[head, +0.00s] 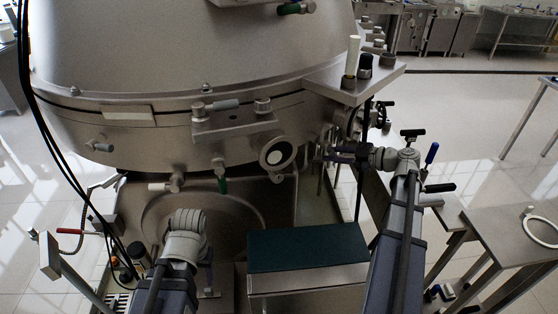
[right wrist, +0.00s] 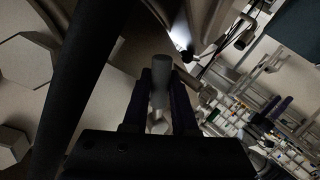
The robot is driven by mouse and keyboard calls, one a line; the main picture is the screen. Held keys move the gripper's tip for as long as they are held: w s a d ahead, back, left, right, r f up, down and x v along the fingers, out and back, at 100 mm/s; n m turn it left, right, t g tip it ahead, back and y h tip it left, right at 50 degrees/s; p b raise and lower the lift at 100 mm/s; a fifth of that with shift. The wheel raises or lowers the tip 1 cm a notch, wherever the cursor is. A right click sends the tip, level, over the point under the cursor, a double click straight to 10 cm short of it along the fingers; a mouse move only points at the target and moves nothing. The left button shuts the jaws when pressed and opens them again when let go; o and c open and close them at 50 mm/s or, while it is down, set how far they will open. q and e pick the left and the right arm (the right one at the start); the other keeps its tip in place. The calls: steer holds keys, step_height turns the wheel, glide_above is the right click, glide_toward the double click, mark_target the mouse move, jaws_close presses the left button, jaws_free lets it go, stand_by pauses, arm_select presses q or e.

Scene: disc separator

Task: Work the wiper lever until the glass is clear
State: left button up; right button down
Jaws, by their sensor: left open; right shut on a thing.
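A round sight glass (head: 278,153) in a thick metal ring sits on the front of the steel drum. Its centre looks pale; I cannot tell from here how clear it is. My right gripper (head: 338,155) is to the right of the glass, at the drum's side. In the right wrist view its two dark fingers are shut on a grey rod-like handle (right wrist: 160,88), apparently the wiper lever. In the head view the handle is largely hidden by the gripper. My left gripper (head: 207,270) is open, low in front of the drum, below and left of the glass, its fingers partly hidden.
The large steel drum (head: 190,60) fills the upper left. A green-topped bench (head: 307,250) stands in front. A steel side table (head: 510,240) with a white ring (head: 540,227) is at right.

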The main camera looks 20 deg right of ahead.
steer(key=shift+a+f, duration=0.1)
steer(key=a+m+y+b, duration=0.1)
steer(key=m+b, duration=0.1)
steer(key=s+a+m+y+b, duration=0.1)
steer(key=m+b, duration=0.1)
steer(key=a+f+m+t+y+b, duration=0.1)
steer(key=b, duration=0.1)
steer(key=shift+s+a+m+b, duration=0.2)
steer(key=shift+m+b, duration=0.1)
steer(key=shift+m, duration=0.1)
stand_by(0.3)
jaws_free()
stand_by(0.5)
